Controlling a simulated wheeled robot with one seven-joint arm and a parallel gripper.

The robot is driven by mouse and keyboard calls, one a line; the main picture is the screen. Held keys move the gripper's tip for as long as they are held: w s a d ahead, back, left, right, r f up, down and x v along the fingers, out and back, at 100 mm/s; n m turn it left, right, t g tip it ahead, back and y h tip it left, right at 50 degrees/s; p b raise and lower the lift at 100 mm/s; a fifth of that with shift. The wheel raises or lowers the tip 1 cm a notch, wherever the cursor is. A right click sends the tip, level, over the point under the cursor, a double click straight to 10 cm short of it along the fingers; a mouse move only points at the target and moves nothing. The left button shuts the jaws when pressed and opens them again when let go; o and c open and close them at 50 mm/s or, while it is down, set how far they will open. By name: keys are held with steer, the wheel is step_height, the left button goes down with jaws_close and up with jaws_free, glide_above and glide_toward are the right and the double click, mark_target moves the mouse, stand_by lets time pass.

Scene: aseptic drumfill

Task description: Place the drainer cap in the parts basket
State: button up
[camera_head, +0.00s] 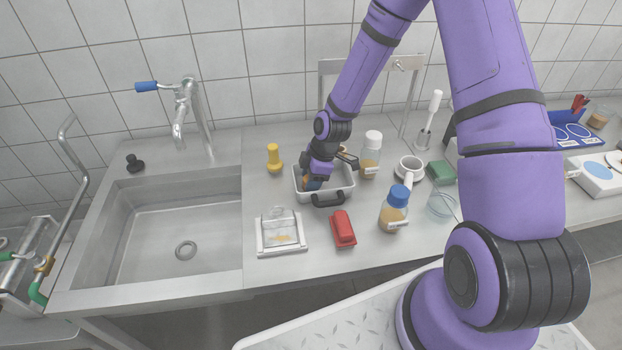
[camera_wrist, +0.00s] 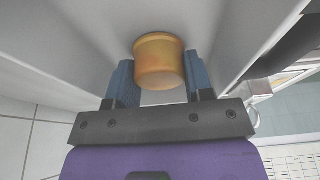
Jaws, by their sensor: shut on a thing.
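The parts basket (camera_head: 348,186) is a light grey tray with a black front handle, on the steel counter right of the sink. My gripper (camera_head: 311,184) reaches down into its left part in the head view. In the wrist view, the blue fingers of my gripper (camera_wrist: 160,82) are shut on the drainer cap (camera_wrist: 159,59), a short orange-yellow cylinder. Pale basket walls surround the cap there. I cannot tell whether the cap touches the basket floor. In the head view the cap is mostly hidden by my gripper.
A yellow knobbed piece (camera_head: 273,158) stands left of the basket. A white-capped jar (camera_head: 371,154) is close on its right. A red block (camera_head: 343,228), a clear-covered dish (camera_head: 281,232) and a blue-capped bottle (camera_head: 394,209) stand in front. The sink (camera_head: 170,225) is at left.

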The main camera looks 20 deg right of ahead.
steer(key=o, duration=0.9)
steer(key=shift+f, duration=0.1)
steer(key=s+d+r+m+h, duration=0.1)
steer(key=s+d+r, duration=0.1)
steer(key=r, duration=0.6)
steer(key=s+d+r+m+h, duration=0.1)
steer(key=s+d+r+m, duration=0.1)
steer(key=r, duration=0.6)
steer(key=s+d+r+m+h, duration=0.1)
steer(key=s+d+r, duration=0.1)
steer(key=r, duration=0.5)
steer(key=s+r+m+t, duration=0.4)
steer(key=s+r+m, duration=0.7)
steer(key=s+r, duration=0.8)
steer(key=shift+s+d+m, duration=0.4)
steer(key=shift+s+d, duration=0.05)
steer(key=shift+s, duration=0.6)
